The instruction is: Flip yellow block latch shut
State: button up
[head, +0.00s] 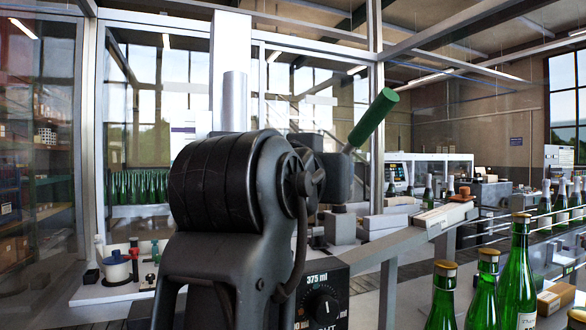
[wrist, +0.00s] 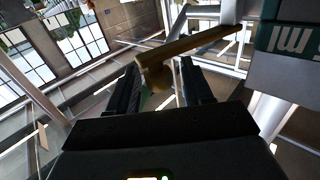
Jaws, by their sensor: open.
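A dull yellow-brown bar with a thicker block-like end (wrist: 156,76) shows in the wrist view; it looks like the yellow block latch. The bar slants up to the right from that end. My gripper (wrist: 159,68) is open, with one dark finger on each side of the thick end. I cannot tell whether either finger touches it. In the head view my dark arm fills the middle, and I cannot make out the latch or my fingertips there.
A green-handled lever (head: 373,117) rises right of my arm in the head view. A dial panel marked 375 ml (head: 322,303) sits below it. Green bottles (head: 516,282) stand at the lower right. A teal panel with white lettering (wrist: 291,40) is at the wrist view's right.

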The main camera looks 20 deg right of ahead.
grip_shut()
dwell(0.5)
